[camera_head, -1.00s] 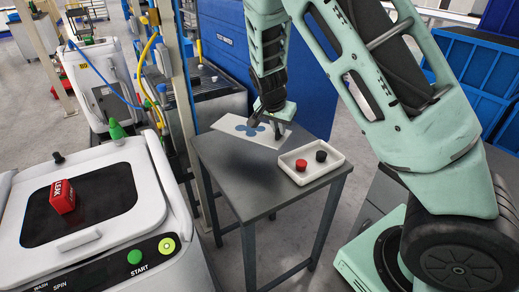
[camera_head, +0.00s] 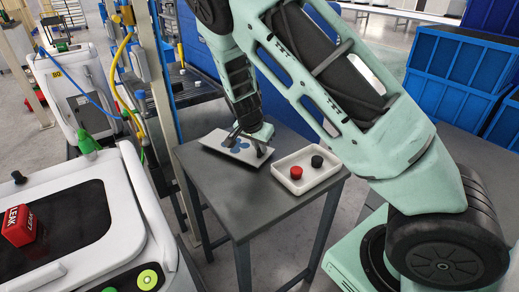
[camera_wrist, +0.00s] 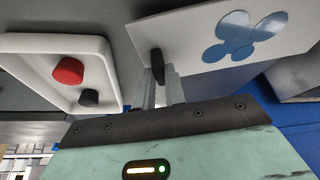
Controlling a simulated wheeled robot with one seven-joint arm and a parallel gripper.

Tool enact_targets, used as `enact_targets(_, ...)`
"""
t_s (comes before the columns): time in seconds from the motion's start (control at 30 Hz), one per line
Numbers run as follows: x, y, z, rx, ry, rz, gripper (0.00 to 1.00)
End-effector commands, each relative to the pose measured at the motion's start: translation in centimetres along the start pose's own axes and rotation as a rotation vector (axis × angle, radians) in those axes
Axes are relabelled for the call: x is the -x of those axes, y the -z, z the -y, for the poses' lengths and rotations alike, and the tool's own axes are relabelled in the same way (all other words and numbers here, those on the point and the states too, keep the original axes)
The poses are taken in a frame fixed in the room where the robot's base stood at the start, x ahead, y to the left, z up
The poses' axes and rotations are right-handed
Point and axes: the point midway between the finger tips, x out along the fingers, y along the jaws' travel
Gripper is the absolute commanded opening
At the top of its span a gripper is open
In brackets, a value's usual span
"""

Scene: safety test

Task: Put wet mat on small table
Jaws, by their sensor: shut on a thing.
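The wet mat (camera_head: 228,148) is a thin white sheet with blue wet blotches. My gripper (camera_head: 248,143) is shut on its near right edge and holds it over the back of the small grey table (camera_head: 235,200). The mat is at or just above the tabletop; I cannot tell whether it touches. In the wrist view the mat (camera_wrist: 190,50) extends to the upper right from my gripper fingers (camera_wrist: 162,75), with the blue blotches showing.
A white tray (camera_head: 279,174) with a red knob (camera_head: 296,172) and a black knob (camera_head: 317,161) stands on the table right of the mat. A white washer (camera_head: 150,215) with a red LEAK block (camera_head: 18,225) stands at left. The table's front is clear.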

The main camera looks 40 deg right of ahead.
Motion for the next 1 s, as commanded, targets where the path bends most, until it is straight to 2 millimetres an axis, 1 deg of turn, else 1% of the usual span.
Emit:
enact_targets(0.03,-0.8,-0.3,-0.1,0.000,-0.002,0.001,0.00)
enact_targets(0.1,-1.2,-0.5,0.0,-0.001,0.000,0.000,0.00)
enact_targets(0.43,-1.6,-0.6,0.0,0.000,0.001,0.000,0.00)
enact_targets(0.47,-1.5,-0.6,0.0,0.000,0.001,0.000,0.20)
enact_targets(0.5,-1.4,-0.6,0.0,0.000,0.001,0.000,0.32)
enact_targets(0.53,-1.4,-0.6,0.0,0.000,0.001,0.000,0.34)
enact_targets(0.83,-1.2,-0.5,0.0,0.000,0.001,0.000,0.34)
enact_targets(0.93,-0.4,-0.6,0.1,0.002,0.004,0.000,0.34)
enact_targets(1.0,0.6,-0.6,0.1,0.002,0.004,0.000,0.34)
